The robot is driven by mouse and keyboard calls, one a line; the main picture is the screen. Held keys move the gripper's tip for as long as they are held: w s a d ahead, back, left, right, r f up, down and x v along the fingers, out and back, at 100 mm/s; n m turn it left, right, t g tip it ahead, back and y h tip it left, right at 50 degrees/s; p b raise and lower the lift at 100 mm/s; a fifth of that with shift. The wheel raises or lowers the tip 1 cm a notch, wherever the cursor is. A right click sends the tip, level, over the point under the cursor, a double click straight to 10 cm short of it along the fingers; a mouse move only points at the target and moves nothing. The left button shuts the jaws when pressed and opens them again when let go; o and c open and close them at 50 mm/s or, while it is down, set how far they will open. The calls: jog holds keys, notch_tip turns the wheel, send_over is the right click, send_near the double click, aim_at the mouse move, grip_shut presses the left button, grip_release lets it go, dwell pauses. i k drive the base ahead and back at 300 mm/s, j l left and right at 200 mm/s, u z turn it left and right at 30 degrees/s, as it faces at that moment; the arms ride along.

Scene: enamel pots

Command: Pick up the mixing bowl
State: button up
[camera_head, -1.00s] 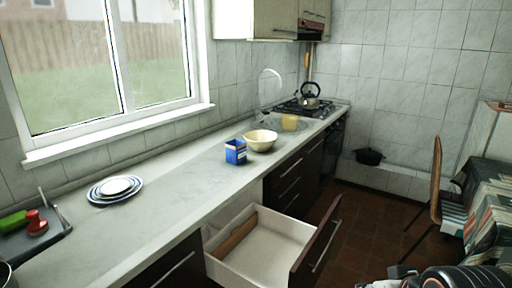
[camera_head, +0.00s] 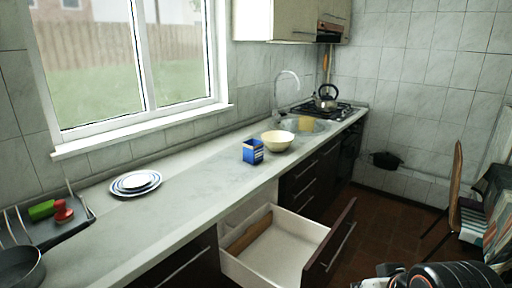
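The mixing bowl (camera_head: 278,141) is cream-coloured and stands upright on the countertop, just in front of the sink. Its wide opening faces up. A blue box (camera_head: 253,152) stands close to its left. My arm shows at the bottom right corner, well away from the bowl. My gripper's fingers cannot be made out there.
An open drawer (camera_head: 275,251) juts out below the counter in front of the bowl. Stacked plates (camera_head: 136,183), a dish rack (camera_head: 50,229) and a pan (camera_head: 20,268) are at the left. The sink tap (camera_head: 287,88) and kettle (camera_head: 326,97) stand behind. A chair (camera_head: 455,190) is at the right.

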aim_at(277, 143)
jog(key=i+l+u, duration=0.15)
jog(key=u, duration=0.35)
jog(key=i+l+u, duration=0.2)
jog(key=u, duration=0.25)
jog(key=i+l+u, duration=0.1)
jog(key=l+u, duration=0.15)
jog(key=u, duration=0.25)
jog(key=i+l+u, duration=0.35)
jog(key=l, duration=1.15)
jog(key=l+u, duration=0.35)
jog(key=l, duration=2.4)
